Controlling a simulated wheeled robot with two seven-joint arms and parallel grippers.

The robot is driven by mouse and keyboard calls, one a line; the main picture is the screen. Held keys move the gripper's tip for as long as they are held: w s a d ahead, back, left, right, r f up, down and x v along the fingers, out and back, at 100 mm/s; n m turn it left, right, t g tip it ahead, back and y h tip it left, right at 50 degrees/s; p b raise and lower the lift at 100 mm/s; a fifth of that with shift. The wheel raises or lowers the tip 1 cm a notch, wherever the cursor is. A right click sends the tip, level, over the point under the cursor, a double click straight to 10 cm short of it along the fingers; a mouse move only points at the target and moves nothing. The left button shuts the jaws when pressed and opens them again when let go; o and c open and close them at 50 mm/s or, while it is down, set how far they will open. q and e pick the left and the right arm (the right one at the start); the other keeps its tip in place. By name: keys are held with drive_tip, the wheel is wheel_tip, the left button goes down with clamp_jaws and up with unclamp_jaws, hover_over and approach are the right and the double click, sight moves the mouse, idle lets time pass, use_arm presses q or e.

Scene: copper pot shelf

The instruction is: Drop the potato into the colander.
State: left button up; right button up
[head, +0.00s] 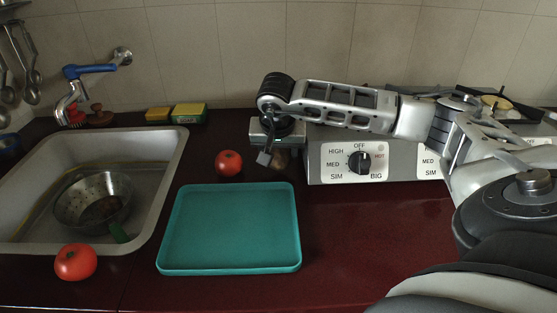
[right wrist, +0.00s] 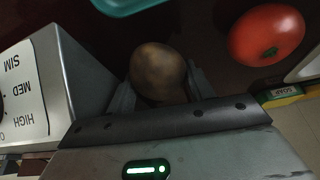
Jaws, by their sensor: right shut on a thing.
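The potato (right wrist: 158,72) is brown and sits between the two fingers of my right gripper (right wrist: 160,88) in the right wrist view. In the head view my right gripper (head: 272,158) points down beside the stove's left end, and the potato (head: 280,160) is mostly hidden behind it. The gripper is shut on the potato, low over the counter; whether the potato touches the counter I cannot tell. The metal colander (head: 72,205) stands in the sink at the left, with something dark inside it. My left gripper is not in view.
A teal tray (head: 230,266) lies between the sink (head: 168,165) and my right gripper. One tomato (head: 228,163) is behind the tray, another (head: 75,262) by the sink's front edge. The stove (head: 320,172) is close right of the gripper. The faucet (head: 85,72) rises behind the sink.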

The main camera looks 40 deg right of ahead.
wheel_tip(320, 180, up, 8)
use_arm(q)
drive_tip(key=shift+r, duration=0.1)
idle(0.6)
